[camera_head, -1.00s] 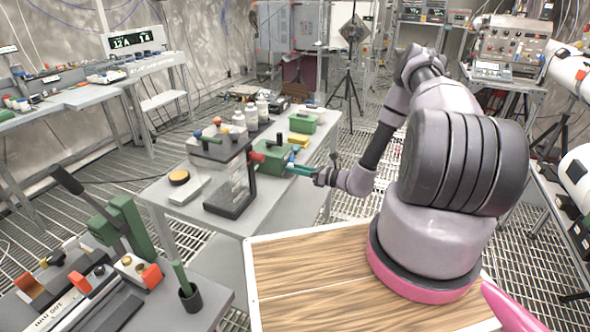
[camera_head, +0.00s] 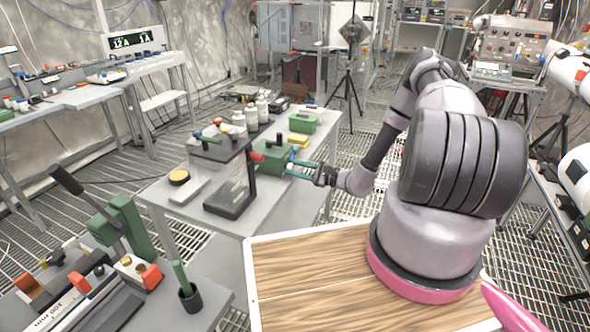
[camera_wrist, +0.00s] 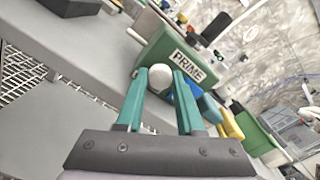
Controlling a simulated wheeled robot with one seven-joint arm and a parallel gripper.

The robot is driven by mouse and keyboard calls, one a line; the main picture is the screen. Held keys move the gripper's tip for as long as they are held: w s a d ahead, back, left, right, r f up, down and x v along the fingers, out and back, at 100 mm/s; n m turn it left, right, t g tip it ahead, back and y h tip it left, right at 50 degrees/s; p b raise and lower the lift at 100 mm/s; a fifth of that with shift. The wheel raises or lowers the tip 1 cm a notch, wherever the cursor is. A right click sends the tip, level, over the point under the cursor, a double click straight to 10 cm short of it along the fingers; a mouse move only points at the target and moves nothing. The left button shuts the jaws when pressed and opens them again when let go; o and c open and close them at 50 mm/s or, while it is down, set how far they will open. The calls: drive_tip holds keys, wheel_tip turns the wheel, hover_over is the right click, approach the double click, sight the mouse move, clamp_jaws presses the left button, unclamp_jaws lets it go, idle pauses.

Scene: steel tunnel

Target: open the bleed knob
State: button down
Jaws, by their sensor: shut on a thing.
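The bleed knob looks to be the pale round knob (camera_wrist: 160,76) on the near face of a green block marked PRIME (camera_wrist: 178,57). The same block (camera_head: 273,158) stands on the grey table in the head view. My gripper (camera_wrist: 158,77) has its two teal fingers on either side of the pale knob, shut on it. In the head view my gripper (camera_head: 290,170) reaches the block from the right, and the knob is too small or hidden to make out there. A blue part (camera_wrist: 187,88) sits close by the right finger.
A yellow block (camera_head: 299,140), a smaller green box (camera_head: 302,122) and white bottles (camera_head: 251,118) sit behind. The grey table's (camera_head: 276,213) front right area is bare.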

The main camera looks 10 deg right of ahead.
drive_tip(key=shift+d+f+n, duration=0.1)
drive_tip(key=shift+f+n, duration=0.05)
drive_tip(key=shift+n, duration=0.45)
drive_tip(key=c, duration=0.5)
unclamp_jaws()
drive_tip(key=v, duration=1)
drive_tip(key=shift+s+d, duration=0.25)
drive_tip(key=shift+d, duration=0.05)
